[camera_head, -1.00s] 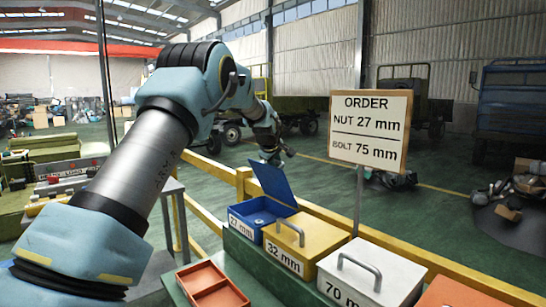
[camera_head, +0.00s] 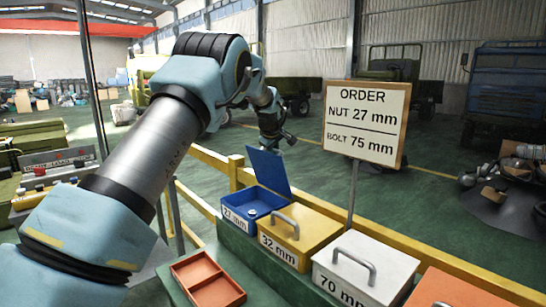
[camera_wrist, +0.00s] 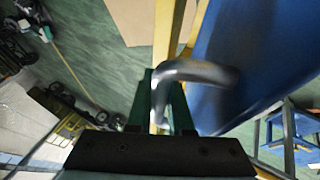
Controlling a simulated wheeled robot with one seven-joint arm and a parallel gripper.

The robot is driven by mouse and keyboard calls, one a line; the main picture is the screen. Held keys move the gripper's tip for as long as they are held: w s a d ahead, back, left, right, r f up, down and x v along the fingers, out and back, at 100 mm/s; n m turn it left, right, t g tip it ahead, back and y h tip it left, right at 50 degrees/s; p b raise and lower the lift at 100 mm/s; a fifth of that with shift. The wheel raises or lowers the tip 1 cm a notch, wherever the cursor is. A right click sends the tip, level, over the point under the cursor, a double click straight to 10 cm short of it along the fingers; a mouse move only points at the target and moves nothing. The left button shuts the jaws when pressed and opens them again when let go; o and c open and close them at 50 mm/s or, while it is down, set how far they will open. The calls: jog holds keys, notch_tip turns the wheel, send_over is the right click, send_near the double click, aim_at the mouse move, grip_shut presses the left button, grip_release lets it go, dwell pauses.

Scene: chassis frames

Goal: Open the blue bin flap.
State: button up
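The blue bin (camera_head: 238,217), labelled 27 mm, stands at the left end of the bin row. Its blue flap (camera_head: 268,170) is raised and stands steeply up from the bin, so the inside shows. My gripper (camera_head: 285,140) is behind the flap's upper edge, small in the head view. In the wrist view the blue flap (camera_wrist: 255,50) fills the upper right. A blurred grey handle (camera_wrist: 205,73) curves from the flap towards my gripper's dark fingers (camera_wrist: 165,100). The fingers look slightly apart around the handle. I cannot tell whether they grip it.
The yellow 32 mm bin (camera_head: 305,240) and white 70 mm bin (camera_head: 365,262) stand to the right, lids down. An orange two-part tray (camera_head: 207,280) lies in front. A yellow railing (camera_head: 400,236) runs behind the bins. An order sign (camera_head: 366,120) stands on a post behind.

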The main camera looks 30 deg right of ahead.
jog(key=shift+o, duration=0.7)
jog(key=shift+f, duration=0.3)
jog(key=shift+r, duration=0.15)
jog(key=b+v, duration=0.4)
jog(key=v, duration=0.6)
jog(key=shift+s+r+b, duration=0.15)
jog(key=shift+r+b, duration=0.15)
jog(key=shift+s+a, duration=0.1)
